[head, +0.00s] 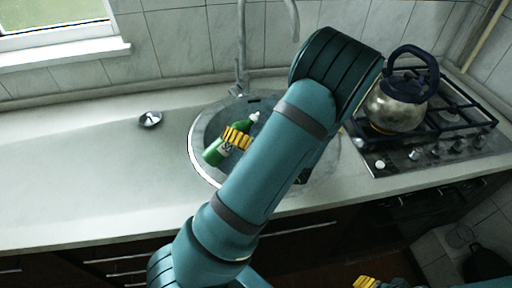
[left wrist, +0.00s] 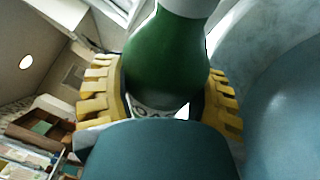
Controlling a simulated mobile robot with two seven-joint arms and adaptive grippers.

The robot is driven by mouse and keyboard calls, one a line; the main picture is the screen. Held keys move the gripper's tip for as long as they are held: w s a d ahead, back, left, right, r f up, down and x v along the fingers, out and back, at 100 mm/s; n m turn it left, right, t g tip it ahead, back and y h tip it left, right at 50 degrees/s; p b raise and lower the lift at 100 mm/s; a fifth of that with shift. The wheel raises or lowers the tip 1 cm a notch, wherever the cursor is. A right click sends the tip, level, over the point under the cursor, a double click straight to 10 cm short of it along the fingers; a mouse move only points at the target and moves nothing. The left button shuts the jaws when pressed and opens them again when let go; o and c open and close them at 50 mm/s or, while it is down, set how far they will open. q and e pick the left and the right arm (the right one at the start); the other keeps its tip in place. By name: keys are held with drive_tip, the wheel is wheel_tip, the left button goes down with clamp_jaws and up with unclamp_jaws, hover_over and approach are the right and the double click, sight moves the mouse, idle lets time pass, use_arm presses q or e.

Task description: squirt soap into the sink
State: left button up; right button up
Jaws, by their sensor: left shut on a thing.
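A green soap bottle (head: 214,153) with a white cap and a white label shows over the sink (head: 197,126) in the head view. It is tilted, with its cap end toward the upper right. My left gripper (head: 238,137) is shut on the bottle, its yellow fingers around the middle. In the left wrist view the green bottle (left wrist: 165,60) sits between both yellow fingers, its label partly hidden. My arm hides much of the sink's right side. My right gripper (head: 366,282) shows only as yellow fingertips at the bottom edge.
A tap (head: 242,50) rises behind the sink. A small metal dish-like object (head: 150,119) lies on the counter (head: 80,170) at left, which is otherwise clear. A kettle (head: 395,106) stands on the gas stove (head: 440,145) at right. A window is at upper left.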

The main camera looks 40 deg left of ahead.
use_arm(q)
drive_tip(key=shift+s+m+y+p, duration=0.3)
drive_tip(key=shift+m+y+p, duration=0.15)
drive_tip(key=shift+m, duration=0.35)
idle(2.0)
drive_tip(key=shift+s+a+f+m+y, duration=0.15)
drive_tip(key=shift+s+m+y, duration=0.25)
drive_tip(key=shift+m, duration=0.5)
idle(2.1)
drive_tip(key=shift+r+m+t, duration=0.3)
drive_tip(key=shift+r+m, duration=0.15)
drive_tip(key=shift+m, duration=0.05)
idle(1.7)
